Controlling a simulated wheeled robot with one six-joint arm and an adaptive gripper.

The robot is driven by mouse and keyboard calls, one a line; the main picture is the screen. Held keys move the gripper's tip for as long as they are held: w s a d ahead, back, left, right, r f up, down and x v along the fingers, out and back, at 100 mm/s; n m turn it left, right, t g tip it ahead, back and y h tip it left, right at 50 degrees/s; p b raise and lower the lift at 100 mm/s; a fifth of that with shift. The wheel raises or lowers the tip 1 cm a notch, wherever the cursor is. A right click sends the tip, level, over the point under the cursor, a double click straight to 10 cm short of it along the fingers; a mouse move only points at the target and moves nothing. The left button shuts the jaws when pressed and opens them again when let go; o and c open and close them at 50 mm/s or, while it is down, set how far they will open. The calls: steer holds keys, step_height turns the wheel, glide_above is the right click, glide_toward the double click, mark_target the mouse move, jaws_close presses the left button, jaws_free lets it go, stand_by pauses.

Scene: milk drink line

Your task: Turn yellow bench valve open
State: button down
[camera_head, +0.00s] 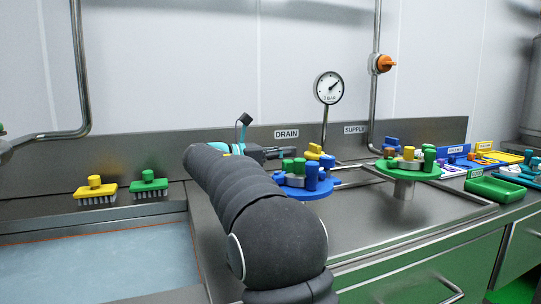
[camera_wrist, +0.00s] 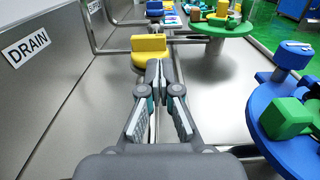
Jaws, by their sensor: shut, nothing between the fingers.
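The yellow bench valve (camera_wrist: 149,52) stands on the steel bench by the back wall, a round base with a flat upright handle lying across the wrist view. It shows in the head view (camera_head: 314,151), partly hidden behind things on the blue round stand. My gripper (camera_wrist: 157,70) is shut and empty, its fingertips pointing at the valve and overlapping the near edge of its base in the wrist view. I cannot tell whether they touch it. In the head view my gripper (camera_head: 278,153) is left of the valve, below the DRAIN label (camera_head: 286,134).
The blue round stand (camera_wrist: 258,112) with green and blue pieces is close on the right. A green round stand (camera_wrist: 222,29) is farther along. A blue valve (camera_head: 392,142) stands beyond the yellow one. Pipes run along the bench. Yellow (camera_head: 95,191) and green (camera_head: 149,185) brushes sit left.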

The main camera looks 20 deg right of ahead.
mark_target(316, 149)
steer(key=d, duration=0.6)
steer(key=shift+s, duration=0.2)
